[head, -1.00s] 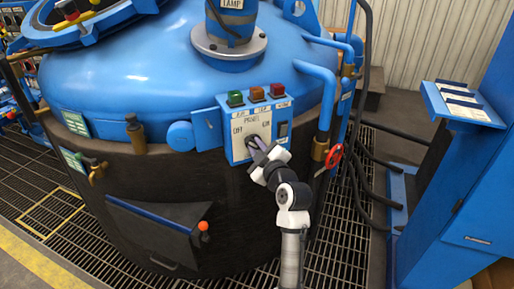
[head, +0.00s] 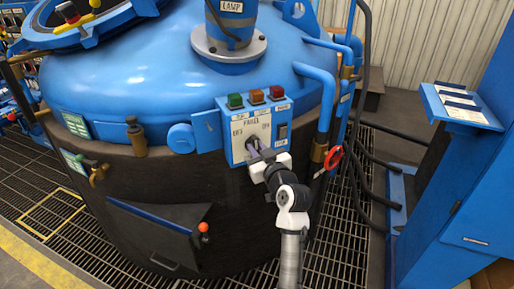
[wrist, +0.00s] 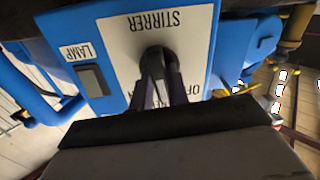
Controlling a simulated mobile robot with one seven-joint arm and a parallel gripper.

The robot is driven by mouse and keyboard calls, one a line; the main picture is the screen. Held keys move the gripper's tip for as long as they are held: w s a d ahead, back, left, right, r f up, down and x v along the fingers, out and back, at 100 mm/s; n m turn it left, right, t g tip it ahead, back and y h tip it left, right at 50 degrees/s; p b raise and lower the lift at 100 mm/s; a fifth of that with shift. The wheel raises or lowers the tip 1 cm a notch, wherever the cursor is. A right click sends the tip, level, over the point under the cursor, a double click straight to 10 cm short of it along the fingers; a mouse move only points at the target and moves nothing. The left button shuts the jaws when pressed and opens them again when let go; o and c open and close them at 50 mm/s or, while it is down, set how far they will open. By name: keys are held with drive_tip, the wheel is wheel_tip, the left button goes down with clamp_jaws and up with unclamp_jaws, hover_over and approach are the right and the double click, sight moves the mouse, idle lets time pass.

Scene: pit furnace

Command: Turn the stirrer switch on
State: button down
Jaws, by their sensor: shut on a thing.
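The blue control panel (head: 224,150) is on the front of the blue-topped vessel, with a white plate (head: 240,130) marked OFF on the left and ON on the right. The wrist view shows the plate upside down, with the word STIRRER (wrist: 155,19). The dark round stirrer switch (wrist: 155,54) is in the middle of the plate. My gripper (head: 253,146) is at the plate, its fingers (wrist: 161,85) shut on the switch. The fingers cover part of the switch, so its exact pointing direction is hard to read.
A dark rocker switch marked LAMP (wrist: 92,80) is beside the plate. Green, amber and red buttons (head: 256,95) top the panel. A blue stand (head: 462,105) is farther right.

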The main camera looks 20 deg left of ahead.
drive_tip(key=m+p, duration=0.2)
drive_tip(key=m, duration=0.4)
drive_tip(key=shift+m+p, duration=0.3)
drive_tip(key=shift+p, duration=0.1)
drive_tip(key=shift+w+d+m+p, duration=0.1)
drive_tip(key=shift+m+p, duration=0.85)
drive_tip(key=shift+m, duration=0.85)
drive_tip(key=shift+f, duration=0.1)
drive_tip(key=c, duration=1.4)
unclamp_jaws()
drive_tip(key=shift+o, duration=0.2)
drive_tip(key=b+v, duration=0.3)
drive_tip(key=v, duration=1.1)
